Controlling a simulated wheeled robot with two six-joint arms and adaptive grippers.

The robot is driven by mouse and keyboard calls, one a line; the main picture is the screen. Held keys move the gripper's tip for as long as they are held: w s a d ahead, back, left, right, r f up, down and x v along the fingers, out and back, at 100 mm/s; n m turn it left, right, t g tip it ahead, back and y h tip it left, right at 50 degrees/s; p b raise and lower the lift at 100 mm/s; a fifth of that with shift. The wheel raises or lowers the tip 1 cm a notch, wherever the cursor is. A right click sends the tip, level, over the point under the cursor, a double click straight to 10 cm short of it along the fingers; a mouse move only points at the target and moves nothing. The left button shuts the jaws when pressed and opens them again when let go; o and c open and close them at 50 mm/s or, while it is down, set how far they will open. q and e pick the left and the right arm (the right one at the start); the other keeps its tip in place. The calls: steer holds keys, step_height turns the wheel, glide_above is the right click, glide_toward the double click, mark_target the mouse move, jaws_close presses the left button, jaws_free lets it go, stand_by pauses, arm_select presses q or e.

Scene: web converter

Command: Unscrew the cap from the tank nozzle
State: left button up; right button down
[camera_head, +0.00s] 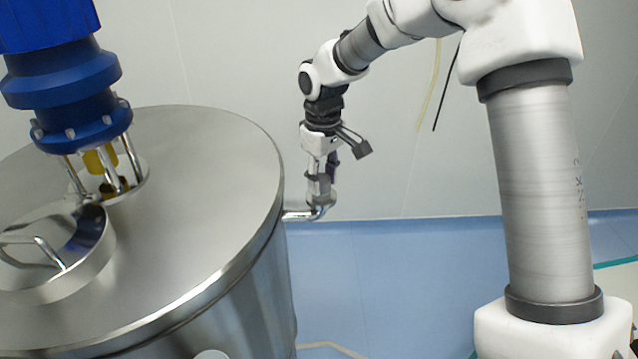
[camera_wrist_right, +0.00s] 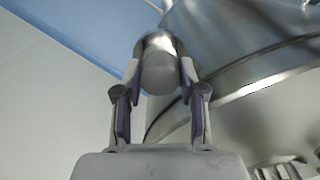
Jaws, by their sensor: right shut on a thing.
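The steel tank (camera_head: 205,190) fills the left of the head view. Its nozzle (camera_head: 297,215) is a short bent pipe that sticks out from the tank's right side. My right gripper (camera_head: 320,184) points down over the nozzle's upturned end. In the wrist view, my right gripper's two fingers (camera_wrist_right: 158,75) are shut on a rounded, shiny metal cap (camera_wrist_right: 159,62), one finger on each side. The tank wall (camera_wrist_right: 225,70) shows behind it. The cap's threads and its seat on the nozzle are hidden, so I cannot tell how far it is turned. My left gripper is not in view.
A blue motor (camera_head: 65,85) stands on the tank lid. A round hatch with a handle (camera_head: 55,250) is at the lid's front left. A pale wall (camera_head: 440,160) is behind my right arm. The blue floor (camera_head: 400,270) right of the tank is mostly clear.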

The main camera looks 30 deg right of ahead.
steer(key=n, duration=0.4)
steer(key=shift+d, duration=0.1)
steer(key=n, duration=0.4)
steer(key=n, duration=0.4)
steer(key=shift+w, duration=0.15)
